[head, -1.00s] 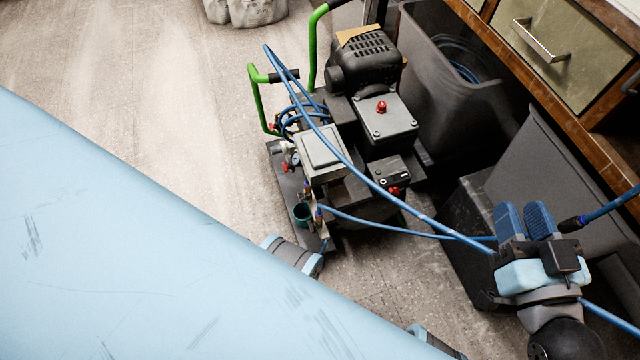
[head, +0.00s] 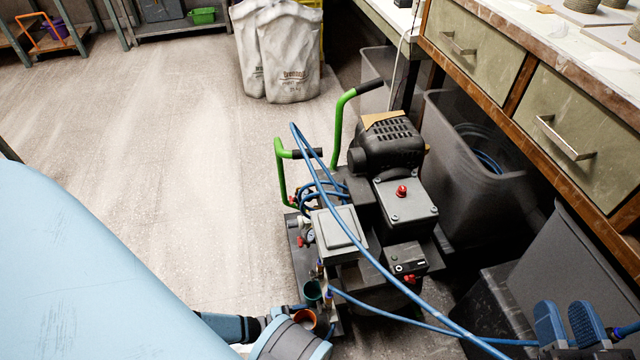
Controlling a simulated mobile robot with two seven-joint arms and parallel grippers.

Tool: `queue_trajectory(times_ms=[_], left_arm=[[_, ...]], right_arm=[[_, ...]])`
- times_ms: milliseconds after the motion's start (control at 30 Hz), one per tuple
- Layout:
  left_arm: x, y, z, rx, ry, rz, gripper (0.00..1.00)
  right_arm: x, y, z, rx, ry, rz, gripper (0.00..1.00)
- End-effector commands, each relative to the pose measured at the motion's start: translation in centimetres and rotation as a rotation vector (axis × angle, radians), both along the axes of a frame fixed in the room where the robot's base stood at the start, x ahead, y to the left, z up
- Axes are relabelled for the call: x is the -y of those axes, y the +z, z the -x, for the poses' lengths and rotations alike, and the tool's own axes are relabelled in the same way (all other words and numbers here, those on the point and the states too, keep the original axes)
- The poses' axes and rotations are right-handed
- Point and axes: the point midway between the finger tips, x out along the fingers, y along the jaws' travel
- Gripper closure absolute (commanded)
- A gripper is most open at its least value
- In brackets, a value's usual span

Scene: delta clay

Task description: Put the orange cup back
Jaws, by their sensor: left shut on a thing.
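The orange cup (head: 306,319) shows at the lower middle, its open top facing up, partly hidden by my arm. My left gripper (head: 296,322) is at the cup and shut on it; its fingertips are mostly hidden by my own wrist.
Blue hoses (head: 400,297) loop from the compressor toward the lower right. Grey bins (head: 470,200) stand under the workbench (head: 560,85) at right. White sacks (head: 285,60) stand at the back. The floor left of the compressor is clear.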

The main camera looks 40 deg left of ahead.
Motion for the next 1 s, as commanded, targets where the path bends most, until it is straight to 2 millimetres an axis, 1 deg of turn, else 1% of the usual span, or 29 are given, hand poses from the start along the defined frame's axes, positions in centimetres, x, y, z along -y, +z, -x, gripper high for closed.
queue_trajectory(times_ms=[167, 300, 333, 367, 400, 500, 733, 767, 800, 833, 867, 1000], left_arm=[[1.8, -0.1, -2.0, 0.003, -0.001, 0.003, 0.59], [3.4, -0.4, -4.0, 0.003, -0.001, 0.001, 0.59], [3.2, -1.4, -3.7, -0.001, -0.001, -0.001, 0.59], [3.1, -1.7, -3.7, -0.001, -0.001, -0.001, 0.59], [3.1, -1.8, -3.6, -0.001, -0.001, -0.001, 0.59], [3.2, -1.5, -3.6, 0.000, -0.001, 0.000, 0.59], [3.2, -1.7, -3.7, 0.000, 0.000, 0.001, 0.59], [3.2, -1.6, -3.6, 0.000, 0.000, 0.001, 0.25], [3.2, -1.6, -3.6, 0.000, 0.000, 0.001, 0.16], [3.2, -1.6, -3.6, 0.000, 0.000, 0.001, 0.09], [3.2, -1.6, -3.6, 0.000, 0.000, 0.001, 0.07], [3.1, -1.6, -3.6, 0.001, 0.000, 0.001, 0.07]], right_arm=[[0.1, -0.5, -0.1, 0.015, -0.004, 0.012, 0.64], [0.2, -0.7, -0.3, 0.052, -0.005, 0.035, 0.64], [0.4, -0.8, -0.5, 0.082, -0.005, 0.052, 0.64], [0.5, -0.4, -0.7, 0.113, -0.005, 0.067, 0.64], [0.7, 0.3, -0.9, 0.143, -0.006, 0.079, 0.64], [0.8, 1.0, -1.0, 0.161, -0.005, 0.086, 0.64], [0.7, 0.7, -0.8, 0.146, -0.006, 0.079, 0.64], [0.7, 0.6, -0.7, 0.142, -0.006, 0.078, 0.64], [0.6, 0.4, -0.7, 0.137, -0.006, 0.078, 0.64], [0.6, 0.3, -0.7, 0.134, -0.006, 0.077, 0.64], [0.6, 0.2, -0.6, 0.132, -0.006, 0.077, 0.64], [0.6, 0.1, -0.7, 0.129, -0.007, 0.076, 0.64]])
